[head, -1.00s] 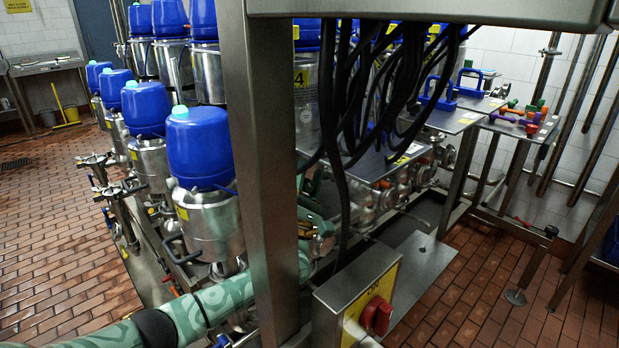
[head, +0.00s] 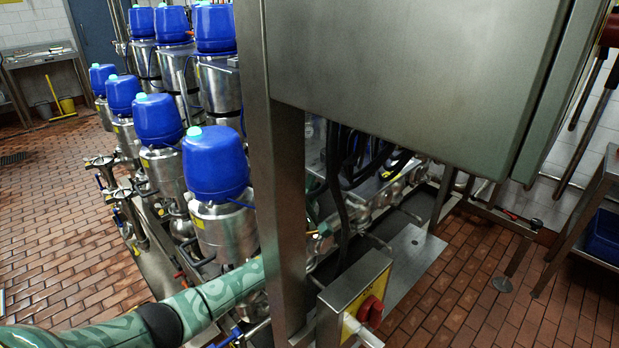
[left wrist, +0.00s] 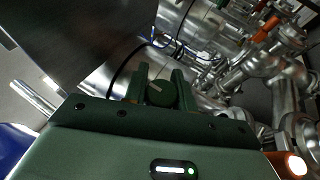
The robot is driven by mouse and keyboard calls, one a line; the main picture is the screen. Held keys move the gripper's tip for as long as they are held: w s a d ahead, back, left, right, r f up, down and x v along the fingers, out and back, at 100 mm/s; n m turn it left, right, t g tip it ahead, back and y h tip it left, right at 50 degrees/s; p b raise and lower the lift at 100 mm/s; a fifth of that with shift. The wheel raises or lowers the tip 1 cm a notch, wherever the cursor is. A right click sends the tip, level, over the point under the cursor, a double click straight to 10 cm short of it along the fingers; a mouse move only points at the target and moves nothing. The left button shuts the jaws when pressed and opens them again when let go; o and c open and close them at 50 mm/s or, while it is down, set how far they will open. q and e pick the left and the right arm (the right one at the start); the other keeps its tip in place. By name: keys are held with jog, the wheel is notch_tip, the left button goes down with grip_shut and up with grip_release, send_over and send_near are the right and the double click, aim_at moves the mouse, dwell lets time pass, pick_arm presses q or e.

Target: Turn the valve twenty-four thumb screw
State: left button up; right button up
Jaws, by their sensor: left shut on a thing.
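My left gripper (left wrist: 160,78) shows in the left wrist view with its two dark green fingers around a small dark round knob (left wrist: 160,94), which looks like the thumb screw. The fingers are shut on it. In the head view my green patterned left arm comes in from the lower left and passes behind a steel post, so its gripper is mostly hidden there. The valves are steel bodies with blue domed caps (head: 215,163), standing in rows left of the post. I cannot read which one is twenty-four. My right gripper is not in view.
The steel post (head: 277,190) stands close in front of the valves. A large steel cabinet (head: 420,80) covers the upper right. A box with a red rotary switch (head: 371,311) stands right of the post. Brick-red tiled floor (head: 60,240) is free at left.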

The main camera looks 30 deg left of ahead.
pick_arm(q)
jog(key=shift+f, duration=0.1)
jog(key=o, duration=1)
jog(key=shift+s, duration=0.15)
jog(key=p+v, duration=0.1)
jog(key=v, duration=0.6)
jog(key=shift+s, duration=0.15)
